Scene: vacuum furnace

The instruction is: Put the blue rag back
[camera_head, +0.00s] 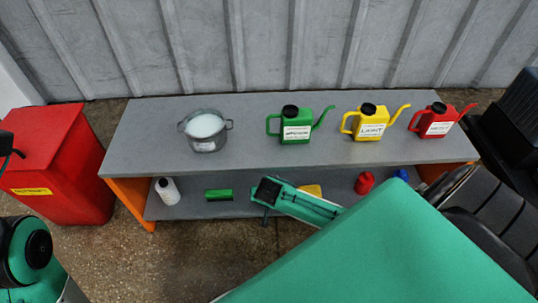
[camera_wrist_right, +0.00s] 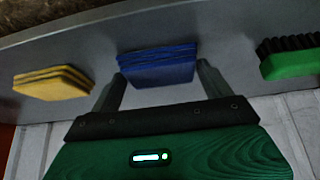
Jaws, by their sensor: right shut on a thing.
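The blue rag (camera_wrist_right: 157,66), a folded stack, sits between the two fingers of my right gripper (camera_wrist_right: 162,84) in the right wrist view. The gripper is shut on it. The rag is over the grey lower shelf (camera_wrist_right: 220,32), between a folded yellow rag (camera_wrist_right: 54,82) and a green brush (camera_wrist_right: 290,60). I cannot tell whether it touches the shelf. In the head view my right gripper (camera_head: 265,215) is at the lower shelf's front, and it hides the blue rag. The brush (camera_head: 218,194) and part of the yellow rag (camera_head: 311,190) show there. My left gripper is out of view.
The bench top (camera_head: 250,155) above holds a pot (camera_head: 205,143) and green (camera_head: 296,131), yellow (camera_head: 370,127) and red (camera_head: 437,128) cans. A white bottle (camera_head: 168,190), a red item (camera_head: 364,183) and a blue item (camera_head: 402,174) are below. A red bin (camera_head: 60,160) stands left.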

